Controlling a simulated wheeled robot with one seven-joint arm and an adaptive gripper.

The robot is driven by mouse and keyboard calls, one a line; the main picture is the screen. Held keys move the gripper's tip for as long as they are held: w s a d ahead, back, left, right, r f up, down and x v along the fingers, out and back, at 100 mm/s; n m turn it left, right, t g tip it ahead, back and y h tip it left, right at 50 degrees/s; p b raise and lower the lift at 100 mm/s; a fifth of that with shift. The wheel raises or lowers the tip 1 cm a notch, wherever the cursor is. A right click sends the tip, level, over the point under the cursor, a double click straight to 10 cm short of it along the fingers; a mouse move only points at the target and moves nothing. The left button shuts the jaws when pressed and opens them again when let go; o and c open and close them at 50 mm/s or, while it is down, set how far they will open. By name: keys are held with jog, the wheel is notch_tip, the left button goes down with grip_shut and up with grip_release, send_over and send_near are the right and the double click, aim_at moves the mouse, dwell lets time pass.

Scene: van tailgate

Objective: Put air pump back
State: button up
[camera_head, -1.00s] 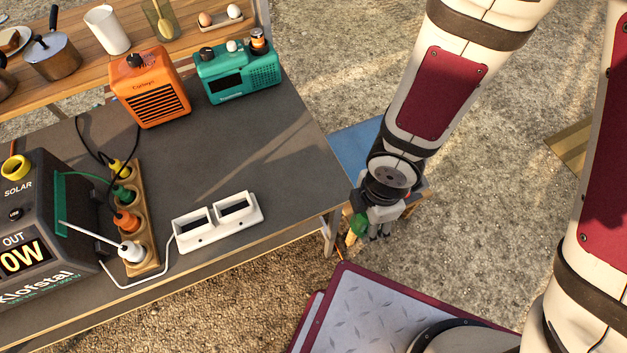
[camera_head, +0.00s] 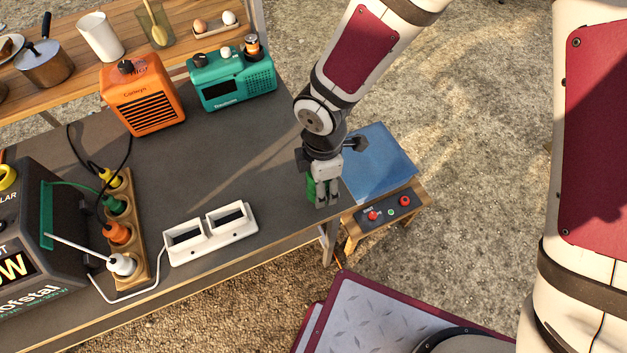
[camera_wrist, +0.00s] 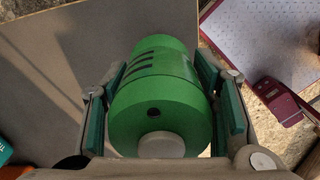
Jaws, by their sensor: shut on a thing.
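The green air pump (camera_wrist: 158,90) is a rounded cylinder with dark stripes and a pale round knob at its near end. My gripper (camera_head: 321,200) is shut on it, one finger on each side in the wrist view. In the head view the air pump (camera_head: 310,190) shows only as a green strip, mostly hidden by my gripper. My gripper is at the right end of the grey table (camera_head: 225,150). I cannot tell whether the air pump touches the tabletop.
A white two-slot holder (camera_head: 210,234), a wooden socket strip (camera_head: 127,235) and a grey power station (camera_head: 30,235) stand left of my gripper. An orange heater (camera_head: 147,100) and teal radio (camera_head: 233,80) stand behind. A blue-topped stand (camera_head: 378,160) with buttons is at right. The middle tabletop is clear.

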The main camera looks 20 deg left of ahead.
jog(key=shift+w+a+f, duration=0.1)
jog(key=shift+w+a, duration=0.15)
jog(key=shift+a, duration=0.2)
jog(key=shift+w+a, duration=0.2)
jog(key=shift+a, duration=0.25)
jog(key=shift+w+a+f, duration=0.15)
jog(key=shift+a, duration=0.1)
jog(key=shift+f, duration=1.6)
jog(key=shift+f, duration=0.15)
jog(key=o, duration=1.6)
jog(key=shift+d, duration=0.1)
jog(key=shift+c, duration=0.2)
